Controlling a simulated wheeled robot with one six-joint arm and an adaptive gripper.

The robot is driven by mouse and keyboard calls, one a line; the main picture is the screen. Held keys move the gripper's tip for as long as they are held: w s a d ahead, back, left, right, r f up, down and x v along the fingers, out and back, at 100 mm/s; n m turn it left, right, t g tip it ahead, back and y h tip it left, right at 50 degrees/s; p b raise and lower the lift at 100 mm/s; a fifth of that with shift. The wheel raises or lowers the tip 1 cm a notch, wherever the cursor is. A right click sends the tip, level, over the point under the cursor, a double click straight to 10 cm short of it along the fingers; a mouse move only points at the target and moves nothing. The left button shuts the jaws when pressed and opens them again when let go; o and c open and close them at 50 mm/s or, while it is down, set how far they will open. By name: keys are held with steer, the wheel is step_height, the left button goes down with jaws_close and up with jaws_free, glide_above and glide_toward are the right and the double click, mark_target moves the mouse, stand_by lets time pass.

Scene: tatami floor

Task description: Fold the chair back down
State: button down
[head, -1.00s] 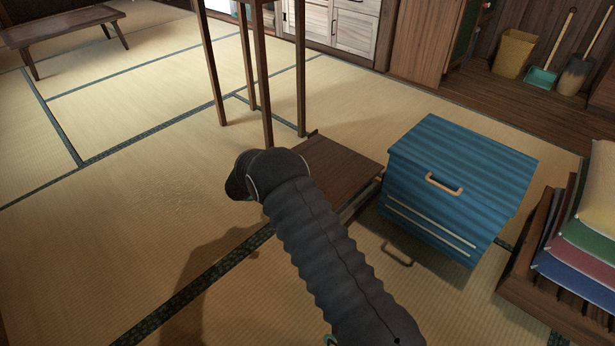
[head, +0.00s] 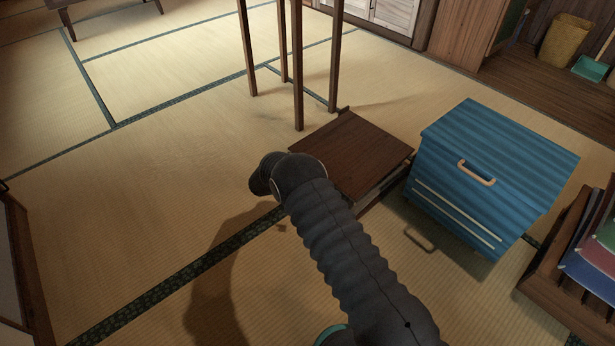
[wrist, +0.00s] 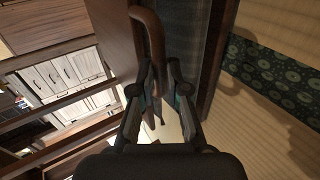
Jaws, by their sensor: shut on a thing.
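The chair shows in the head view as a dark brown wooden board (head: 352,150), low over the tatami, with a part under its right edge. I cannot tell from this view which part is its back. In the wrist view, my gripper (wrist: 157,78) is shut on a curved brown bar (wrist: 146,28), which runs down between the fingers. A brown wooden panel (wrist: 112,45) and a grey surface (wrist: 193,50) lie on either side of it. In the head view my arm hides the fingers and the near part of the chair.
A blue chest (head: 497,165) with a tan handle stands close to the chair's right. A stand with thin wooden legs (head: 298,70) is just behind. A wooden rack (head: 570,270) with coloured cushions is at right. Open tatami (head: 140,210) lies to the left.

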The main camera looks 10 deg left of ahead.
steer(key=shift+s+f, duration=0.25)
steer(key=shift+f, duration=0.35)
steer(key=shift+s+f, duration=0.2)
steer(key=shift+f, duration=0.4)
steer(key=c, duration=1.2)
jaws_free()
steer(key=shift+f, duration=0.2)
steer(key=shift+d, duration=0.15)
steer(key=shift+w+d+r, duration=0.1)
steer(key=shift+w+d, duration=0.05)
steer(key=shift+r, duration=0.1)
steer(key=v, duration=1.2)
steer(key=shift+w+r, duration=0.2)
steer(key=shift+r, duration=0.15)
steer(key=shift+n, duration=0.3)
